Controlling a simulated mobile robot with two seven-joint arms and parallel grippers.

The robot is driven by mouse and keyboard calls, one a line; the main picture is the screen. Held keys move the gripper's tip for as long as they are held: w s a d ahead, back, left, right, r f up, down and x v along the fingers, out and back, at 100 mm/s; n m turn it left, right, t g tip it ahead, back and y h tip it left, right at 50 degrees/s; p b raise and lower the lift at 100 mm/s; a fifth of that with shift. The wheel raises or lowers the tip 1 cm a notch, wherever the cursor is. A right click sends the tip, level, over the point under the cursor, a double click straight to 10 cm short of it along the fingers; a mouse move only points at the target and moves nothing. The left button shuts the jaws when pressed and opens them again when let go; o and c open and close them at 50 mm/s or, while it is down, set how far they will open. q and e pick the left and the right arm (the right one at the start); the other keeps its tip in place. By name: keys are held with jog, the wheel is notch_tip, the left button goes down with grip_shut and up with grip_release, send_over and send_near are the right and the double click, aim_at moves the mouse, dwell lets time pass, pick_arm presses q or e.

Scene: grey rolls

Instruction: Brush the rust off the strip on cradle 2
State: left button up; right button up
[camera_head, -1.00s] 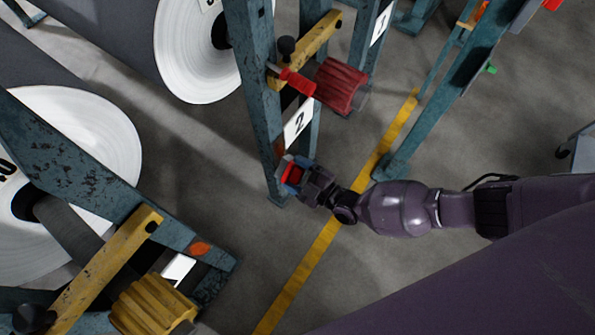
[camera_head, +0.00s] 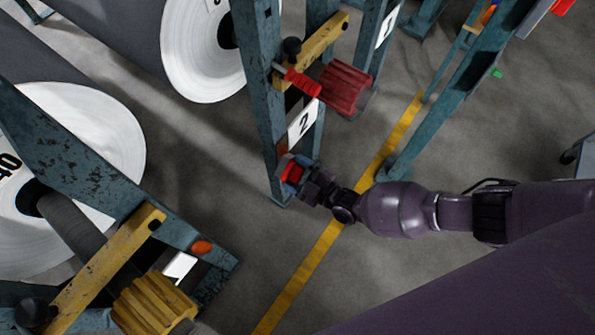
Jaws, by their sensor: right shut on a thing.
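Cradle 2 (camera_head: 268,110) is a worn blue-green steel frame with a white plate (camera_head: 303,121) marked 2. A small rust-brown patch (camera_head: 282,151) shows on its post below the plate, partly covered by my gripper. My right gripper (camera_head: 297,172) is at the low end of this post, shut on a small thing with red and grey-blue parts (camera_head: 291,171). The gripper hides much of that thing, so I cannot tell its full shape or whether it touches the post. My left gripper is not in view.
A yellow bar (camera_head: 318,45), a red handle (camera_head: 302,82) and a red ribbed block (camera_head: 343,88) sit above the plate. Another cradle (camera_head: 70,150) with a yellow ribbed block (camera_head: 152,305) is at left. White-ended rolls (camera_head: 205,50) stand behind. Bare floor shows around the yellow line (camera_head: 310,275).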

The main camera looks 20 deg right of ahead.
jog(key=shift+w+a, duration=0.25)
jog(key=shift+w, duration=0.1)
dwell(0.3)
